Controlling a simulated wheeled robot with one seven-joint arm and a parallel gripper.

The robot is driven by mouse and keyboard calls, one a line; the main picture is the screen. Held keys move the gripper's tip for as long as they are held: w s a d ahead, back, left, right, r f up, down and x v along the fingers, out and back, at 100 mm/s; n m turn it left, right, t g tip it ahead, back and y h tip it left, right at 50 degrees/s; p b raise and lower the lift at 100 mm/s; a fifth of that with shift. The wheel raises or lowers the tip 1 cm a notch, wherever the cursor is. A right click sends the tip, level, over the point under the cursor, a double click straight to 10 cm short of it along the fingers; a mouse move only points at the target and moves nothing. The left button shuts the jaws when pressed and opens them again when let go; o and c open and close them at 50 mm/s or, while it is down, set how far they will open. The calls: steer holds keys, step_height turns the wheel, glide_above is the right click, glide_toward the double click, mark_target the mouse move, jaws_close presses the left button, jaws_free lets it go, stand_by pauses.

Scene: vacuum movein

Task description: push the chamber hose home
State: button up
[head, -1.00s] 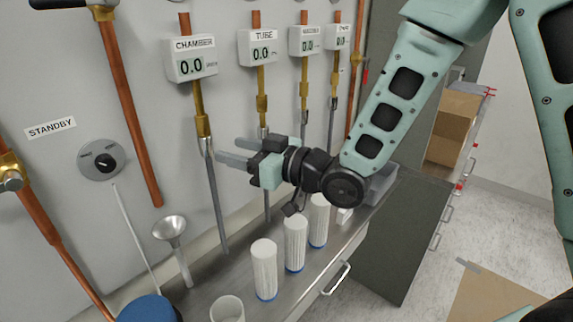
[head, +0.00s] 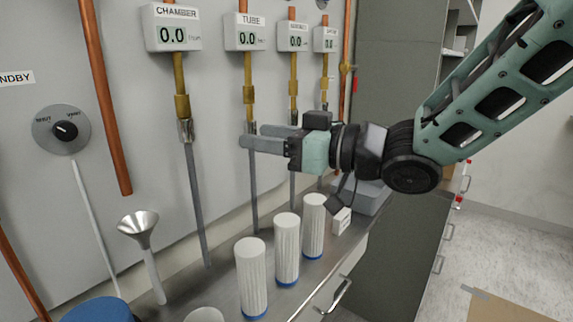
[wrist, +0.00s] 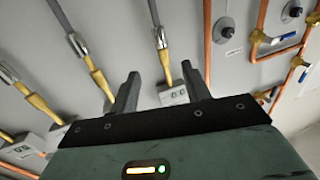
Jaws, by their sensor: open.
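The chamber hose (head: 196,205) is a grey tube hanging below the CHAMBER gauge (head: 174,27). Its top meets a brass stem (head: 181,100) at a silvery collar (head: 186,131); I cannot tell how far it is pushed on. My gripper (head: 252,136) is open and empty, right of the chamber hose in the head view and apart from it. Its fingers overlap the tube hose (head: 252,190) there. In the wrist view, what looks like the chamber hose (wrist: 149,12) and its brass stem (wrist: 165,65) appear between the open fingers, beyond them.
White ribbed cylinders (head: 287,250) with blue bases stand on the bench below my gripper. A funnel (head: 140,228) and a copper pipe (head: 101,100) are left of the chamber hose. A grey bin (head: 372,197) sits at the bench's far end. More hoses hang to the right.

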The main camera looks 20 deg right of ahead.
steer(key=shift+b+v, duration=0.45)
steer(key=shift+v, duration=1.1)
step_height(320, 180, down, 10)
steer(key=s+m+g+h+p, duration=0.1)
steer(key=m+g+h+p, duration=0.2)
steer(key=h, duration=0.6)
steer(key=s+f+g+h+p, duration=0.1)
steer(key=s+f+g+h, duration=0.1)
steer(key=s, duration=0.7)
steer(key=s+f+g+h+p, duration=0.1)
steer(key=s+f+g, duration=0.3)
steer(key=s, duration=0.5)
steer(key=g+h, duration=0.1)
steer(key=g, duration=0.1)
steer(key=shift+s+f+n+g, duration=0.3)
steer(key=shift+s+n+g, duration=0.1)
